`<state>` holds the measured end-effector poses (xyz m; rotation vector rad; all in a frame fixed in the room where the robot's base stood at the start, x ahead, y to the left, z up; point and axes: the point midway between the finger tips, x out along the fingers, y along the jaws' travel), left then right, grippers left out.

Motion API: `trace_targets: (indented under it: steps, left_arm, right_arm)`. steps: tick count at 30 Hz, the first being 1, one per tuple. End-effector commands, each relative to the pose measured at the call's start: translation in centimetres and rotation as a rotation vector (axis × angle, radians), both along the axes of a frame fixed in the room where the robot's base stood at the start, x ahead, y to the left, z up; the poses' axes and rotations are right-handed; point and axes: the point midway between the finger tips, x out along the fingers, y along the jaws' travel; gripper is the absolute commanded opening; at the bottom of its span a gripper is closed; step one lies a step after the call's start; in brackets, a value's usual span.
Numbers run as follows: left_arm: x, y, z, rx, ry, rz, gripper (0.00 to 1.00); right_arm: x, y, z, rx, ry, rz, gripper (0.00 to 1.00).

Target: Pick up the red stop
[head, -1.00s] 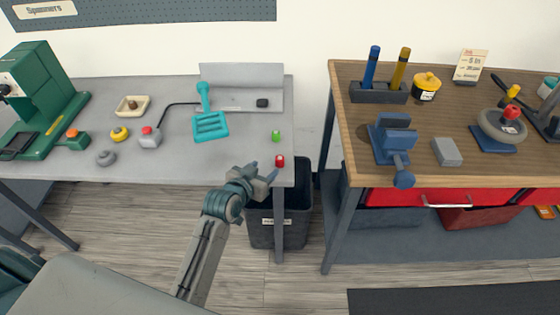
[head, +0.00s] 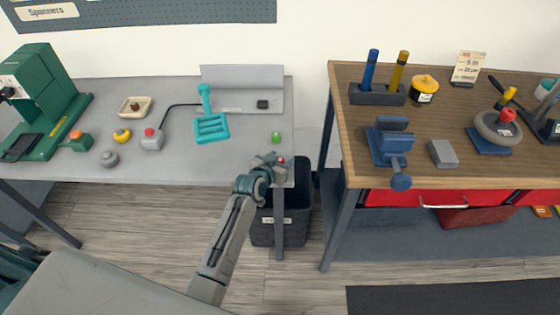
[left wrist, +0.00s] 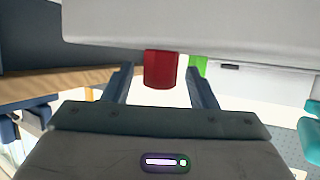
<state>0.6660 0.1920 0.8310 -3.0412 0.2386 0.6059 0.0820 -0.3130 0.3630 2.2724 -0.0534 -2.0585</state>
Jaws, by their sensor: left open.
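The red stop (head: 282,160) is a small red cylinder near the front right corner of the grey bench, partly hidden by my left gripper in the head view. My left gripper (head: 273,162) is open at the bench's front edge, right at the stop. In the left wrist view, where the bench top appears at the top, the red stop (left wrist: 161,70) shows between the two spread fingers (left wrist: 160,66), with gaps on both sides. My right gripper is not in view.
A green stop (head: 276,138) stands just behind the red one; it also shows in the left wrist view (left wrist: 198,66). A dark bin (head: 295,225) stands below, between the grey bench and the wooden bench (head: 440,105).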

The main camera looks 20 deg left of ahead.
Motion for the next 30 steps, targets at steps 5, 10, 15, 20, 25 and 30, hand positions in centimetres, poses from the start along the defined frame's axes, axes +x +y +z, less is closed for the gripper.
trace_targets:
  steps: [5,10,15,20,25,30]
  left_arm:
    - [0.0,0.0,0.0,0.0,0.0,0.0,0.52]
    - [0.0,0.0,-0.1,-0.001,0.0,0.0,0.23]
    - [0.0,0.0,0.0,-0.001,0.001,0.0,0.05]
    - [0.0,0.0,-0.1,-0.001,0.001,0.0,0.05]
    - [0.0,0.0,0.4,-0.001,0.0,-0.001,0.05]
    - [0.0,0.0,1.9,0.0,-0.003,0.0,0.05]
  right_arm:
    - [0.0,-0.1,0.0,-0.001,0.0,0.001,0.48]
    - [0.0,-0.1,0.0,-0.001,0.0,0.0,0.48]
    - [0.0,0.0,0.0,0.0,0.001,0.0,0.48]
    - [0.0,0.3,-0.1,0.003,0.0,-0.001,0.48]
    - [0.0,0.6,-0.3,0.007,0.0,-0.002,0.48]
    - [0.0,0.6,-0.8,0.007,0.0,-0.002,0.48]
